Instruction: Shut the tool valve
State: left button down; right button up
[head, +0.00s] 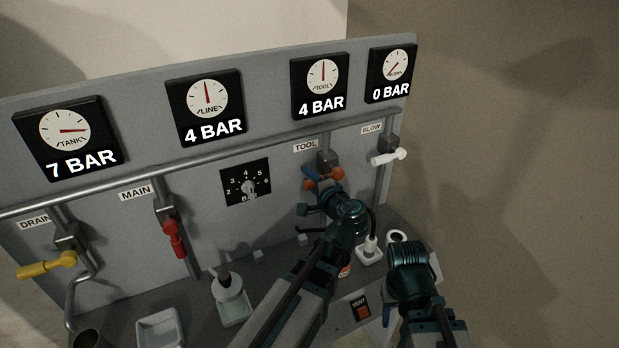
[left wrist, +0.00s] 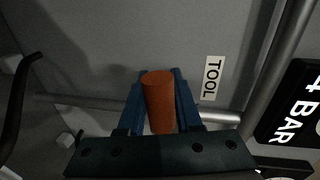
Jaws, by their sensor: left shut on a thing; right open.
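The tool valve (head: 326,157) sits on a pipe under the TOOL label (head: 305,147), which also shows in the left wrist view (left wrist: 212,78). Its orange handle (head: 339,174) looks sideways, across its pipe. My left gripper (head: 320,178) is shut on the orange handle (left wrist: 159,100), with a blue finger on each side of it in the left wrist view. The tool gauge (head: 320,86) reads 4 BAR. My right gripper (head: 387,314) is low at the right, away from the valves, pointing down; its fingers are mostly hidden behind its wrist.
The white blow handle (head: 388,158) is close on the right. The red main handle (head: 175,239) hangs down along its pipe and the yellow drain handle (head: 46,264) points left. A regulator dial (head: 246,182) is left of the tool valve. Small containers stand on the ledge below.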

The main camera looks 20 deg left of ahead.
pick_arm(q)
jog(key=shift+r+m, duration=0.25)
jog(key=shift+m, duration=0.15)
pick_arm(e)
jog(key=shift+r, duration=0.25)
pick_arm(q)
jog(key=c, duration=0.6)
grip_release()
